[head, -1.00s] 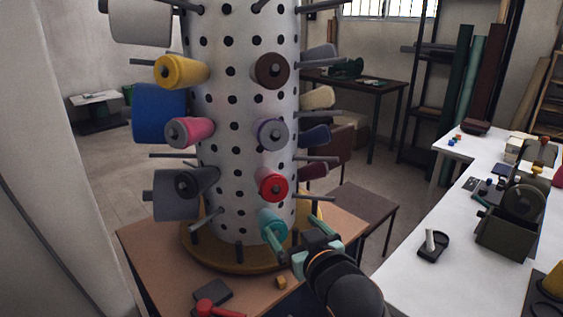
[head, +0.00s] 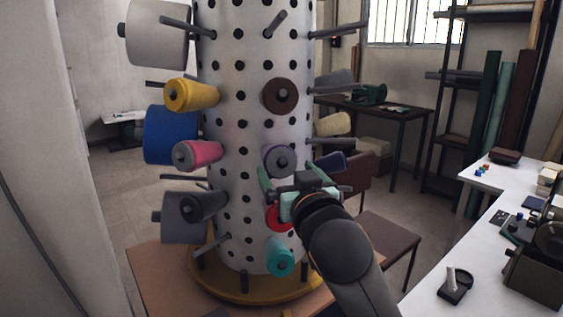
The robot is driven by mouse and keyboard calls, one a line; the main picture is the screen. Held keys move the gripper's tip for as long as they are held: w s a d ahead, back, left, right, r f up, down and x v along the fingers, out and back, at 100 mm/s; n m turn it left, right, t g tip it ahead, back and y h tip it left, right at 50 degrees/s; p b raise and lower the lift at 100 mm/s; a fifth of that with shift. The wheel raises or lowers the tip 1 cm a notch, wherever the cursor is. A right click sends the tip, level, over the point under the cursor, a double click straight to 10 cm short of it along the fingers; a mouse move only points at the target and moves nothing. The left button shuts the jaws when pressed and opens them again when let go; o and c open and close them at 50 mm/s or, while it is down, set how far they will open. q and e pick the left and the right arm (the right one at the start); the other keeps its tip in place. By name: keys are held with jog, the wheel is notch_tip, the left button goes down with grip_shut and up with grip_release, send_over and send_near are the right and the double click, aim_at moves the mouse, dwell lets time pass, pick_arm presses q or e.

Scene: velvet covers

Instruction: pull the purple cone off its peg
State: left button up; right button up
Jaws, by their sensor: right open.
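The purple cone (head: 280,160) sits on a peg of the dotted white column (head: 241,140), right of the column's middle, with its grey end towards me. My right gripper (head: 289,172) is just below and in front of the cone, jaws spread open and empty. Its fingers reach up near the cone's lower edge. I cannot tell whether they touch it. My left gripper is out of view.
A red cone (head: 276,218) is partly hidden behind my right gripper. A teal cone (head: 280,257) is below, a brown one (head: 281,96) above, and a pink one (head: 198,155) to the left. A navy cone (head: 329,162) is close on the right. Bare pegs stick out around.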

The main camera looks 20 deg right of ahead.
aim_at(284, 164)
jog(key=w, duration=0.5)
jog(key=shift+w+d+p, duration=0.2)
jog(key=shift+w+p, duration=0.1)
jog(key=shift+w, duration=0.1)
jog(key=c, duration=1.2)
jog(key=shift+s+r+p, duration=0.2)
jog(key=shift+s+p, duration=0.1)
jog(key=shift+p, duration=0.1)
